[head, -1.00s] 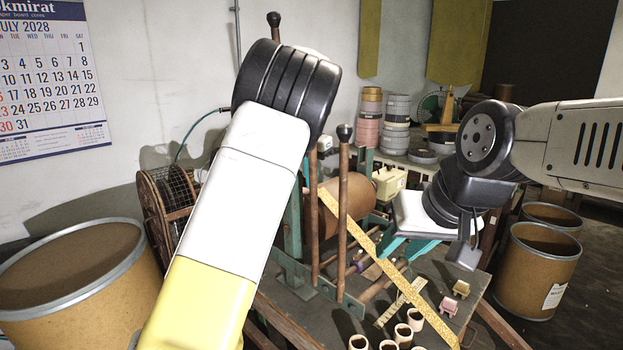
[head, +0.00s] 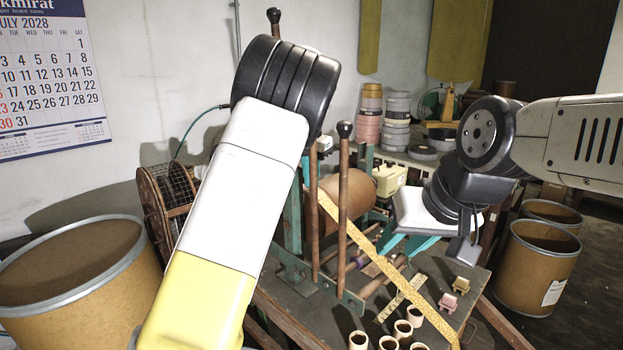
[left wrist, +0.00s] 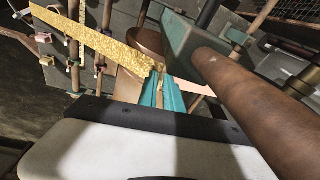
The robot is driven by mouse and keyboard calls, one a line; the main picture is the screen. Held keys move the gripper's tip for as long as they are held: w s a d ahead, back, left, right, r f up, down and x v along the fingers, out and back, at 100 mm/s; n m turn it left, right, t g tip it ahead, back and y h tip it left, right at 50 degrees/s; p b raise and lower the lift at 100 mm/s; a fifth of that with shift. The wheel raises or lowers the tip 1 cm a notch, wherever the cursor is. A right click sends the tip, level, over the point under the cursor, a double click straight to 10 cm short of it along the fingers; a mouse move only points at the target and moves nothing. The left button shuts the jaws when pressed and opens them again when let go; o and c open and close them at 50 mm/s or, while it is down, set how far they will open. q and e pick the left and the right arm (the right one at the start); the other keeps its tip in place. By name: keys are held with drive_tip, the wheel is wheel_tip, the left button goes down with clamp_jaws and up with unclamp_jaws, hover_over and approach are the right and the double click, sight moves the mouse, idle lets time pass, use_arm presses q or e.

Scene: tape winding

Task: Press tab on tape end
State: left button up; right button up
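The gold patterned tape (head: 385,264) runs as a straight strip from the brown core (head: 350,198) down to the lower right of the bench. In the head view my left forearm hides this gripper. My right gripper (head: 405,246) hangs above the tape, fingers apart and apparently empty. I cannot make out a tab on the tape end.
Wooden posts (head: 343,220) with dark knobs stand in front of the core. Small cups (head: 403,330) and small pink and tan blocks (head: 448,303) sit on the bench. Cardboard drums (head: 75,285) stand at left and right (head: 538,270). Tape rolls (head: 397,120) are stacked behind.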

use_arm(q)
drive_tip(key=shift+o, duration=1)
